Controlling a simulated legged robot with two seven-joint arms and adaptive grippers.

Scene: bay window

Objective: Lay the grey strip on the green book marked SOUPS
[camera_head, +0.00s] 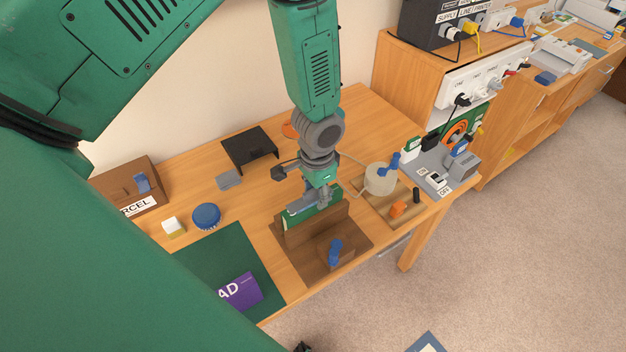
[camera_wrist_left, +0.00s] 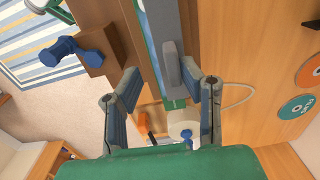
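A green book (camera_head: 318,218) stands upright in a brown wooden holder (camera_head: 312,235); its marking is not readable. The grey strip (camera_head: 301,208) lies lengthwise along the book's top edge. In the left wrist view the strip (camera_wrist_left: 166,30) runs along the green book (camera_wrist_left: 142,22), with a raised grey bar on it. My left gripper (camera_head: 320,203) is over the strip. In the left wrist view its fingers (camera_wrist_left: 166,84) are spread on either side of the bar, with gaps visible. Contact between strip and book is partly hidden.
The holder has a blue-handled screw (camera_head: 335,250) at its front. A purple book (camera_head: 240,291) lies on a green mat (camera_head: 210,262).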

